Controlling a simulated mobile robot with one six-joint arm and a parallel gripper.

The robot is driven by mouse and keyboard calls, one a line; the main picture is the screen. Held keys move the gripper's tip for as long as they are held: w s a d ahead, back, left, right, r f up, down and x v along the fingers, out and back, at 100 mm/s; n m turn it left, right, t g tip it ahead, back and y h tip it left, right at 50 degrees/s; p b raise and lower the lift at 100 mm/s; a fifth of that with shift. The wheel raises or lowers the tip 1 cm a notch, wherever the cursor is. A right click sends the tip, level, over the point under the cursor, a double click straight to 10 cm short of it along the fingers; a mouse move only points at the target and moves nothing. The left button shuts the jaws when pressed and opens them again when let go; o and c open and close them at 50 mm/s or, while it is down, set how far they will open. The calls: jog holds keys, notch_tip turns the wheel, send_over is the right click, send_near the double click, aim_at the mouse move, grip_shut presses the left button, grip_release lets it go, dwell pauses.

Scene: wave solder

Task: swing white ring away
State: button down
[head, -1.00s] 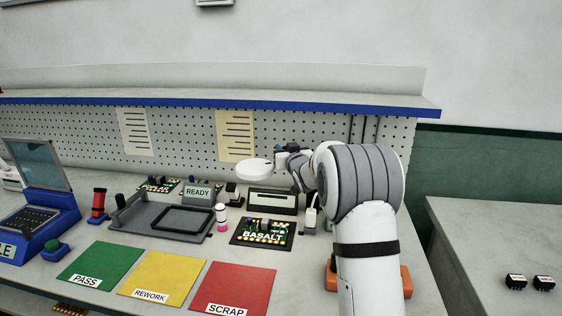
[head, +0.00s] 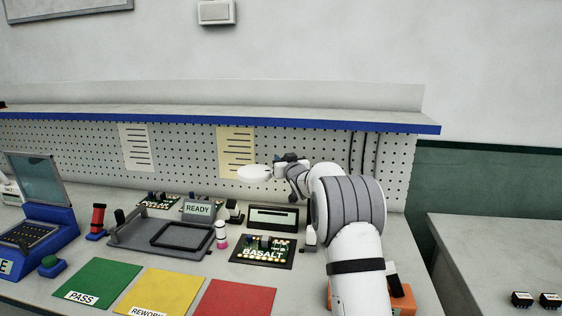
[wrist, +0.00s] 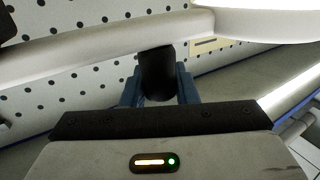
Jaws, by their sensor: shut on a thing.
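The white ring (head: 255,172) shows in the head view as a flat white disc in front of the pegboard, above the back of the bench. Its large edge also shows at the top right of the wrist view (wrist: 270,20), joined to a pale arm (wrist: 100,52). My gripper (head: 282,160) is at the right end of the ring. In the wrist view, the blue fingers of my gripper (wrist: 158,88) are shut on a black handle (wrist: 156,72) below the pale arm. The fingertips are partly hidden behind the handle.
The pegboard (head: 80,145) stands close behind the ring, with a blue-edged shelf (head: 330,122) above. Below are the BASALT board (head: 264,250), a display box (head: 273,217), the READY sign (head: 197,208) and a grey fixture (head: 130,238). Coloured mats lie in front.

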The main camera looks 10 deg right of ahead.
jog(key=shift+d+r, duration=0.1)
jog(key=c, duration=1.1)
grip_release()
jog(key=shift+c, duration=0.2)
jog(key=s+b, duration=0.1)
jog(key=s, duration=0.6)
jog(key=shift+s+d, duration=0.3)
jog(key=shift+s, duration=0.05)
jog(key=shift+s, duration=0.1)
